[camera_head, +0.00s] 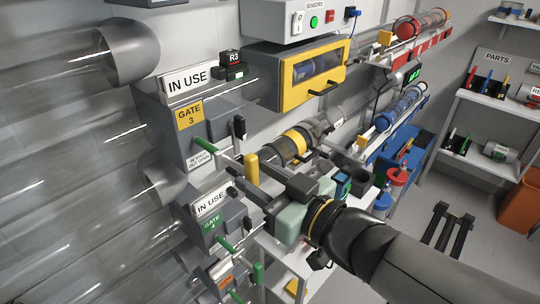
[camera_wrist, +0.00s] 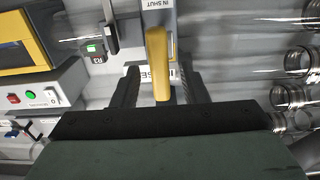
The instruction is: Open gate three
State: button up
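Gate three is a grey box with a yellow GATE 3 label (camera_head: 189,113) in the head view. A rod sticks out of it, green near the box, and ends in an upright yellow handle (camera_head: 252,169). A small label (camera_head: 200,159) below the rod is hard to read; in the wrist view its visible part reads IN SHUT (camera_wrist: 185,18). My gripper (camera_head: 236,184) is at the handle. In the wrist view my gripper (camera_wrist: 159,76) is open, with the yellow handle (camera_wrist: 158,50) between its fingers and a gap visible on both sides.
Gate 4 (camera_head: 210,222), with a green handle, sits just below. An IN USE sign (camera_head: 189,80) and a black R3 tag (camera_head: 234,58) are above gate three. A yellow-framed chamber (camera_head: 311,75) stands to the right. Large clear tubes (camera_head: 70,130) fill the left.

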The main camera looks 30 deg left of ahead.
jog(key=shift+v, duration=1.5)
